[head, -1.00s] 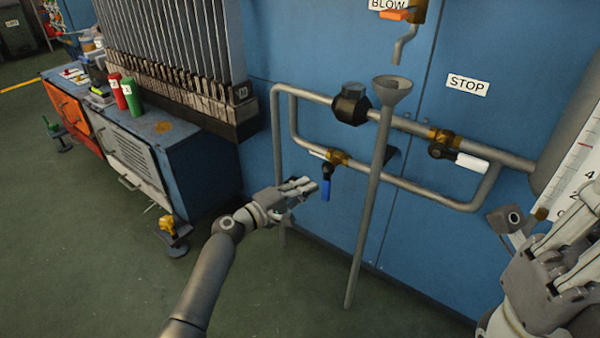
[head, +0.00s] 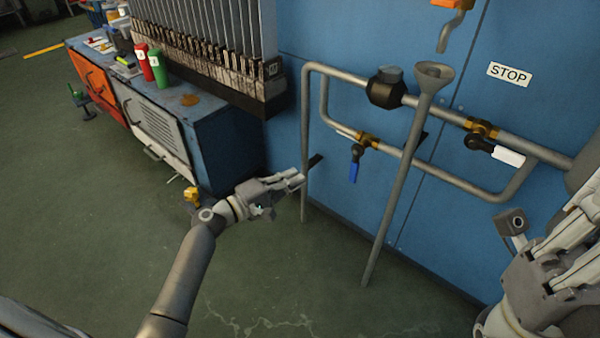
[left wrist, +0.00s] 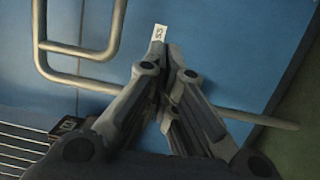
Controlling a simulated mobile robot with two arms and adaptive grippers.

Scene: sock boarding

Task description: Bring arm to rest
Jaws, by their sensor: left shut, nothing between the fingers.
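My left gripper (head: 297,180) is shut and empty. In the head view it appears just left of the upright grey pipe, low in front of the blue cabinet wall, with its arm reaching up from the bottom. In the left wrist view its fingers (left wrist: 168,88) come together with nothing between them. The valve with the blue handle (head: 354,170) is to the right of the left gripper, apart from it; the handle hangs down. My right gripper (head: 565,250) is at the right edge, partly cut off; its finger opening is unclear.
Grey pipes (head: 460,178) run along the blue wall (head: 300,35). A funnel pipe (head: 395,195) slants down right of the left gripper. A white-handled valve (head: 507,155) is farther right. A bench (head: 205,150) with red (head: 144,64) and green (head: 157,66) bottles stands left. Open green floor (head: 70,220) lies left.

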